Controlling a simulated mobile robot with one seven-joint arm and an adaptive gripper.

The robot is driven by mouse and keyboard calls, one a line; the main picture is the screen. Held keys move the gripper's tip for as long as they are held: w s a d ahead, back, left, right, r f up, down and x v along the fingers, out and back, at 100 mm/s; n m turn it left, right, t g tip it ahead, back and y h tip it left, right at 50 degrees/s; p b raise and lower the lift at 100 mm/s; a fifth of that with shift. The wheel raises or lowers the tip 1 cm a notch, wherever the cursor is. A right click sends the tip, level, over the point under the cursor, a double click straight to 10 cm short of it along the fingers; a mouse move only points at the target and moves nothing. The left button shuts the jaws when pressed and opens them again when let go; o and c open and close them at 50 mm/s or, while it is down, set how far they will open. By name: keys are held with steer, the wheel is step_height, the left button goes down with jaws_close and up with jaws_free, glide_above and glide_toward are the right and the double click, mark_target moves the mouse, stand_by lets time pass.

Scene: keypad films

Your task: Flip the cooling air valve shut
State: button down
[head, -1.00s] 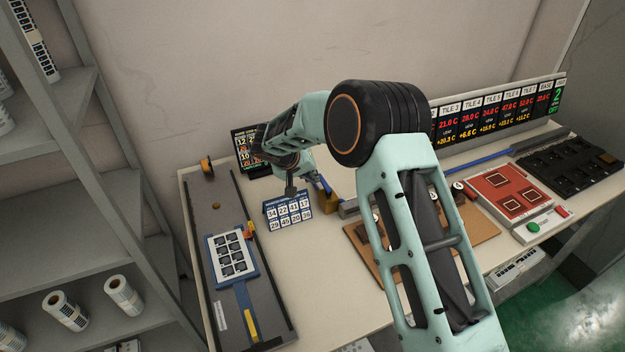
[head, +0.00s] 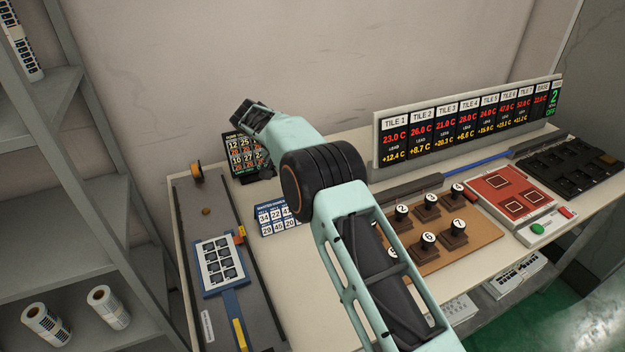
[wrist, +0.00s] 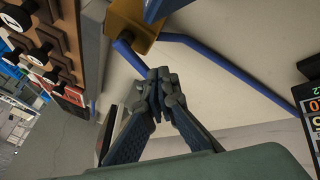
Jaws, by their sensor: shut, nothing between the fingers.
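The valve appears to be the brass-yellow block (wrist: 136,22) at the top of the wrist view, with blue tubing (wrist: 225,65) running from it to the right. A short blue piece (wrist: 130,57) slants down from the block towards my fingertips. Another blue part (wrist: 160,8), cut off by the top edge, may be its lever; its position cannot be told. My gripper (wrist: 163,80) is shut and empty, just below the block, its tips close to the short blue piece; contact cannot be told. In the head view, my arm hides the block and my gripper.
A board of numbered knobs (head: 480,240) lies right of my arm. A tile temperature display (head: 468,122) stands behind it. A red-topped unit (head: 508,193) is further right. A blue number card (head: 268,228), a dark number board (head: 243,152) and a long tray (head: 195,264) are left.

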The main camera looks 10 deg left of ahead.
steer(key=shift+w+d+b, duration=0.25)
steer(key=shift+d+b, duration=0.15)
steer(key=shift+d, duration=0.1)
steer(key=shift+w+d+b, duration=0.2)
steer(key=shift+d+b, duration=0.15)
steer(key=shift+d, duration=0.1)
steer(key=shift+d+b, duration=0.8)
steer(key=shift+d, duration=0.25)
steer(key=shift+s+a+b, duration=0.25)
steer(key=shift+s+b, duration=0.35)
steer(key=shift+s, duration=0.1)
steer(key=v, duration=1.2)
